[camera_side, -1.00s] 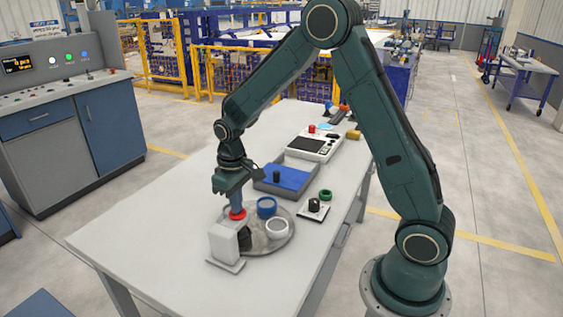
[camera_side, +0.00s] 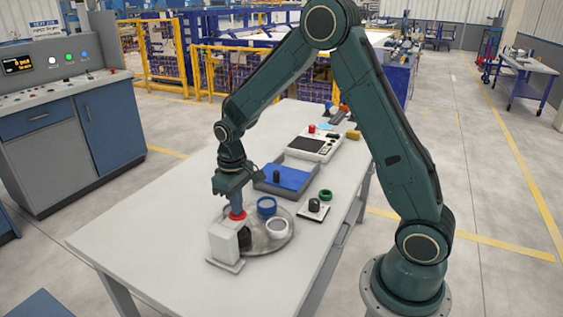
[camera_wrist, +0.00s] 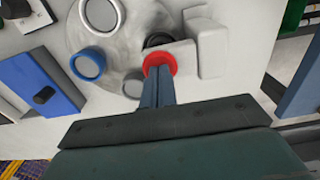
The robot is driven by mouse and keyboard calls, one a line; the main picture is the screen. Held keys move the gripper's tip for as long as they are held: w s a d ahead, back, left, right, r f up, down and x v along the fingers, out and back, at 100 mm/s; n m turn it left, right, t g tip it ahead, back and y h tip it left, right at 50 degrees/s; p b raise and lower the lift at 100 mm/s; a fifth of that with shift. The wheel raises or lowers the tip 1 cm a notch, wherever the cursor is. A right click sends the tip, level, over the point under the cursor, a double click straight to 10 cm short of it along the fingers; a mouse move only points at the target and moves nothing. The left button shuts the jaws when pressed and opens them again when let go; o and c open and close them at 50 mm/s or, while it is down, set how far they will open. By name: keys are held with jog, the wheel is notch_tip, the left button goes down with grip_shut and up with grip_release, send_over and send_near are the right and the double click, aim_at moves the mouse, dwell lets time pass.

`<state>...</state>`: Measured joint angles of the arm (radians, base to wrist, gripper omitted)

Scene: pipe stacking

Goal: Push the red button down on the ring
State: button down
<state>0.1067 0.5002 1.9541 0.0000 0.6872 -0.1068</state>
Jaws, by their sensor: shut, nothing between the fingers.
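The red button (camera_side: 238,215) is a round red piece beside the grey-white block (camera_side: 224,240) at the edge of the round metal plate. It also shows in the wrist view (camera_wrist: 160,62). A black ring (camera_side: 245,235) lies below it, partly hidden by the block; its dark edge shows in the wrist view (camera_wrist: 157,41). My gripper (camera_side: 237,209) points straight down, its blue fingers together and empty. In the wrist view the fingertips (camera_wrist: 157,71) are at the red button and cover part of it. I cannot tell how firmly they press.
A blue ring (camera_side: 267,206) and a white ring (camera_side: 277,228) are close by on the metal plate (camera_side: 284,245). A blue-floored tray (camera_side: 286,180), a green ring (camera_side: 326,194) and a black-knobbed box (camera_side: 313,208) are farther back. The table's left side is clear.

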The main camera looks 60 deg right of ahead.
jog(key=shift+r, duration=3.5)
jog(key=shift+r, duration=0.1)
jog(key=s+a+r+t, duration=0.3)
jog(key=s+r, duration=0.8)
jog(key=s+a+r+t, duration=0.1)
jog(key=s+t, duration=0.1)
jog(key=s, duration=1.1)
jog(key=shift+a+r+t, duration=0.25)
jog(key=shift+r+t, duration=0.05)
jog(key=shift+r, duration=0.1)
jog(key=c, duration=2.1)
grip_release()
